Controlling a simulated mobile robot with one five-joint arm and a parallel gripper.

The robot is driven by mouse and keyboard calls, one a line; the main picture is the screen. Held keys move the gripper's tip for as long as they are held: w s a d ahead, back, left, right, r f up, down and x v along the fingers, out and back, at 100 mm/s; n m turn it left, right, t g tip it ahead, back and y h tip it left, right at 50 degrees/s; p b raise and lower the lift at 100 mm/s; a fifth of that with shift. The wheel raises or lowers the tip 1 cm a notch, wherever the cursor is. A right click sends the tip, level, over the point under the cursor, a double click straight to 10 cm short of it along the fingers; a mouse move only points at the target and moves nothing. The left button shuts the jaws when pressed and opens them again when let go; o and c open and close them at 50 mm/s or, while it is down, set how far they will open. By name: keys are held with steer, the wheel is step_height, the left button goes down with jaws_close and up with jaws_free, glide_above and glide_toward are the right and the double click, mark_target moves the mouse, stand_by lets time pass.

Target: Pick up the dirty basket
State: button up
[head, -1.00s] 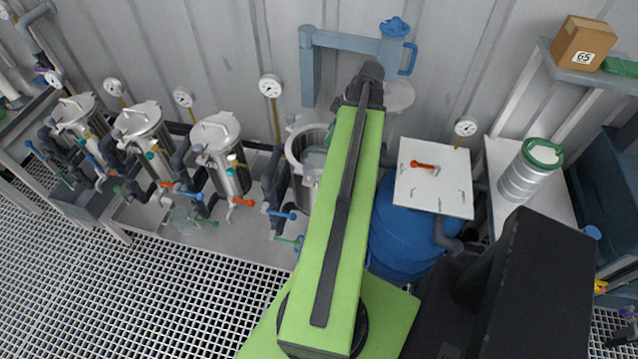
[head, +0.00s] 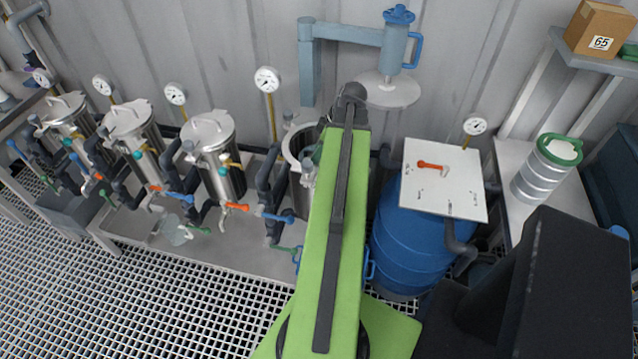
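An open steel vessel (head: 297,146) stands in the middle, partly hidden by my green arm. What is inside it cannot be made out, so I cannot tell whether a basket is there. A ribbed silver cylinder with a green rim (head: 545,168) stands on the pale bench at the right; it looks like a basket or canister, and I cannot tell whether it is dirty. My arm reaches over the open vessel, its dark end joint near the rim. My gripper is hidden behind or below the arm.
A round lid (head: 388,90) hangs from a blue swing arm behind the vessel. Lidded steel vessels (head: 212,150) with valves and gauges line the left. A blue barrel (head: 405,240) with a white board (head: 445,180) on top stands close right. Grated floor (head: 190,305) lies in front.

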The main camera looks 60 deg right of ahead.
steer(key=shift+r, duration=0.1)
jaws_close()
stand_by(1.2)
